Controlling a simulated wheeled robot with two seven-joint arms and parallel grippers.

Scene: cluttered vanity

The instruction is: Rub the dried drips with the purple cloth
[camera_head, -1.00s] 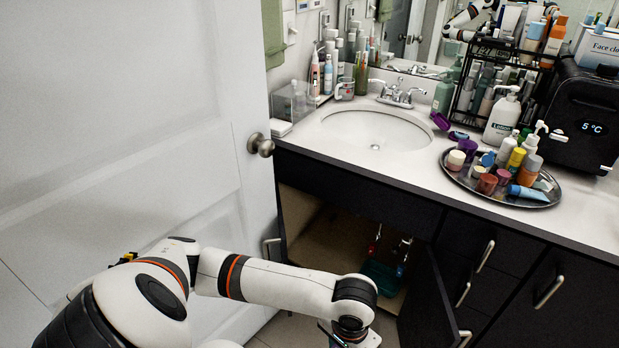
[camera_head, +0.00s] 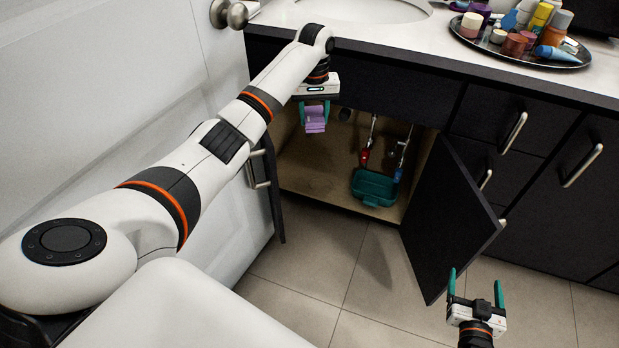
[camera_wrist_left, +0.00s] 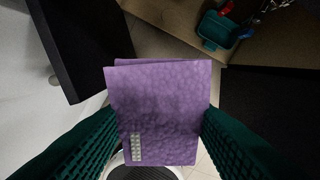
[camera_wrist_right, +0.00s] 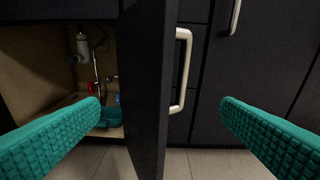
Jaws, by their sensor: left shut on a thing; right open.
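My left gripper (camera_head: 315,108) is shut on the folded purple cloth (camera_head: 315,121) in front of the open cabinet under the sink. In the left wrist view the purple cloth (camera_wrist_left: 165,105) fills the space between the green fingers. My right gripper (camera_head: 476,290) is open and empty, low near the open right cabinet door (camera_head: 450,220). No dried drips can be made out; the cabinet floor (camera_head: 315,180) shows partly, and its far left part is dim.
The left cabinet door (camera_head: 273,190) is open. The tiled floor in front is clear.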

